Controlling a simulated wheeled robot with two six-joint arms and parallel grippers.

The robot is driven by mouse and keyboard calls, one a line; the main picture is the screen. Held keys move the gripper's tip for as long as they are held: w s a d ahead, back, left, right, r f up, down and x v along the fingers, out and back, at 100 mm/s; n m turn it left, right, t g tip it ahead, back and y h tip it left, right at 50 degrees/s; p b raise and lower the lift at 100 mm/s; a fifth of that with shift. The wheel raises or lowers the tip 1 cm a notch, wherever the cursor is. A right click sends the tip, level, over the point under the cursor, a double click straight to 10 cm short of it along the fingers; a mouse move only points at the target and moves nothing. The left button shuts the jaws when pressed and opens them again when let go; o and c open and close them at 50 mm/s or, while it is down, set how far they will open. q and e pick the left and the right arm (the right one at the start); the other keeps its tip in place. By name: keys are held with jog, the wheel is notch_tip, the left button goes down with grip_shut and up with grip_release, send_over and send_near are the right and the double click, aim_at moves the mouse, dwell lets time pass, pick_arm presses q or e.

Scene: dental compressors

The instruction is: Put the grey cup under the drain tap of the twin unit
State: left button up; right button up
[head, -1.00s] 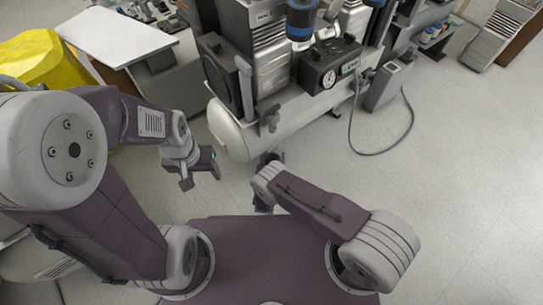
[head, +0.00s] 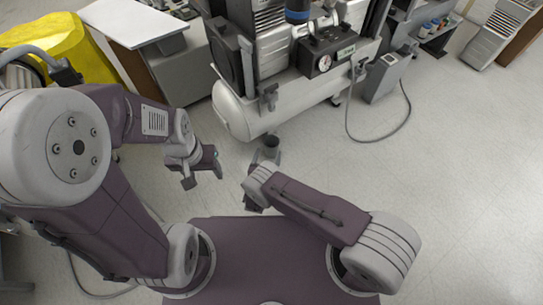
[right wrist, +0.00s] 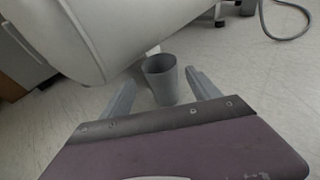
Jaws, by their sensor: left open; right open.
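The grey cup (right wrist: 163,80) stands upright on the floor in the right wrist view, its open top showing. It also shows in the head view (head: 269,148), beside the tank of the twin unit (head: 285,110). My right gripper (head: 256,188) is open and low, on the near side of the cup. In the right wrist view its two fingers lie left and right of the cup, with gaps visible. A small pale part (right wrist: 153,50) hangs under the tank just behind the cup; I cannot tell if it is the drain tap. My left gripper (head: 202,172) is open and empty.
The tank (right wrist: 95,35) overhangs the upper left of the right wrist view, close above the left finger. A grey box (head: 386,78) with a hose lies right of the unit. Floor at right is clear.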

pick_arm(q)
jog(key=shift+s, duration=0.25)
pick_arm(e)
jog(key=shift+s+a, duration=0.1)
jog(key=shift+s, duration=0.25)
jog(key=s+d+r+m+g+h, duration=0.1)
jog(key=d+r+m+g+h, duration=0.2)
jog(key=d+r+m+g, duration=0.45)
jog(key=s+d+r+m+g+h, duration=0.1)
jog(key=d+r+m+g+h, duration=0.15)
jog(key=d+r+m, duration=0.55)
jog(key=s+d+r+m+g+y, duration=0.1)
jog(key=s+r+m+y, duration=0.3)
jog(key=s+m, duration=0.5)
jog(key=s+d+r+m+g+y, duration=0.2)
jog(key=s+r+m+y, duration=0.2)
jog(key=s+r+m, duration=0.4)
jog(key=shift+s+d+r+m, duration=0.25)
jog(key=shift+s+m, duration=0.5)
jog(key=shift+s, duration=0.35)
